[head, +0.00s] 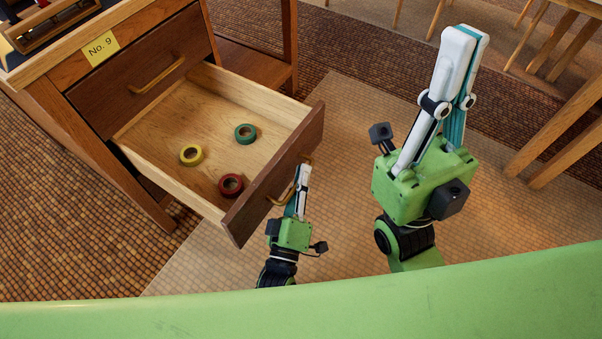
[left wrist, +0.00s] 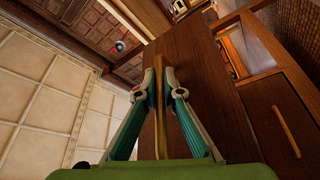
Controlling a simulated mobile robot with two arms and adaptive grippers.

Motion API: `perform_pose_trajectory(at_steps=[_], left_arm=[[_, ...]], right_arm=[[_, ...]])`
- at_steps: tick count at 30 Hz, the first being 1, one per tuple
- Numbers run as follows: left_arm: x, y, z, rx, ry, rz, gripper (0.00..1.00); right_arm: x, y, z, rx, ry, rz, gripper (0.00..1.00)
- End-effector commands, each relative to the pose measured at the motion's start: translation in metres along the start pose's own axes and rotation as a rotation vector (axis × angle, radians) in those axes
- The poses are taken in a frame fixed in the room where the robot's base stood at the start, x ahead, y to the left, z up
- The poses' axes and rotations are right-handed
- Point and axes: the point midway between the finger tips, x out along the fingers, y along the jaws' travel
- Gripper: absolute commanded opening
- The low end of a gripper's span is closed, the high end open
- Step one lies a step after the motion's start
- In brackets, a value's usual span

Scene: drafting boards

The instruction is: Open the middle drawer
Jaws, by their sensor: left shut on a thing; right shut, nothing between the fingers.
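The open drawer (head: 273,192) is pulled well out of the desk, directly below a closed drawer (head: 137,82). It holds a yellow tape roll (head: 191,155), a green tape roll (head: 245,134) and a dark red tape roll (head: 231,185). My left gripper (head: 302,172) is at its front, shut on its brass handle (head: 281,197). The left wrist view shows the fingers (left wrist: 159,75) closed around the handle bar (left wrist: 159,120), before the dark drawer front (left wrist: 205,85). My right gripper (head: 468,35) is shut and empty, raised well to the right of the drawer.
The wooden desk (head: 55,76) carries a yellow "No. 9" label (head: 101,48) and a wooden tray (head: 45,25) on top. The closed drawer has a brass handle (head: 157,74). Wooden furniture legs (head: 567,130) stand at the right. The tiled floor between is clear.

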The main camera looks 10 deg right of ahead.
Motion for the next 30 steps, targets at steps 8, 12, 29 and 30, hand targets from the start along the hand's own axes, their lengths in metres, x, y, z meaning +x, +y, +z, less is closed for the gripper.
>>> perform_pose_trajectory(at_steps=[8,12,29,30], left_arm=[[-0.001,-0.001,0.001,0.0,-0.002,-0.003,0.25],[-0.001,-0.001,0.0,0.0,-0.001,-0.002,0.25],[-0.08,-0.002,0.001,0.0,-0.004,-0.004,0.25],[-0.088,-0.002,0.001,0.0,-0.005,-0.005,0.25]], right_arm=[[0.0,0.0,0.0,0.0,0.0,0.0,0.0],[0.0,0.0,0.0,0.0,0.0,0.0,0.0],[0.0,0.0,0.0,-0.001,0.002,0.0,0.0],[0.0,0.0,0.0,-0.001,0.002,0.0,0.0]])
